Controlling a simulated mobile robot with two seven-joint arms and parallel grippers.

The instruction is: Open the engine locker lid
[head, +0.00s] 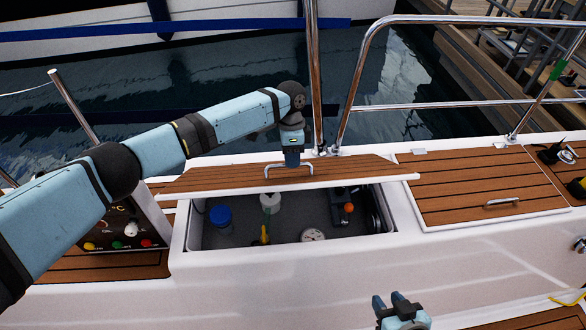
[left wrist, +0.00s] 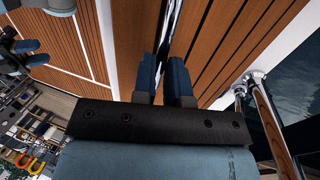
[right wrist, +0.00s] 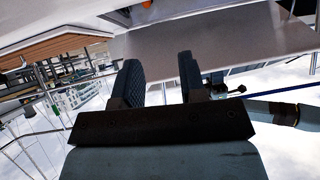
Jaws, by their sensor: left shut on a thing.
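The engine locker lid (head: 215,179), teak-slatted with a white edge, is raised and tilted above the locker opening. Its silver handle (head: 267,171) is near the middle of its upper side. My left gripper (head: 292,161) is shut on this handle; in the left wrist view the fingers (left wrist: 165,76) close around the shiny bar (left wrist: 170,32). The open locker (head: 235,240) shows a grey interior under the lid. My right gripper (head: 391,302) is low in the head view, in front of the cockpit side; in the right wrist view its fingers (right wrist: 158,78) are apart and empty.
Inside the locker are a blue cap (head: 220,215), a white-topped jar (head: 270,202), a round white gauge (head: 313,235) and an orange knob (head: 349,207). A second teak hatch (head: 470,190) is closed at right. Steel railing (head: 352,88) stands behind the lid. An instrument panel (head: 118,236) is at left.

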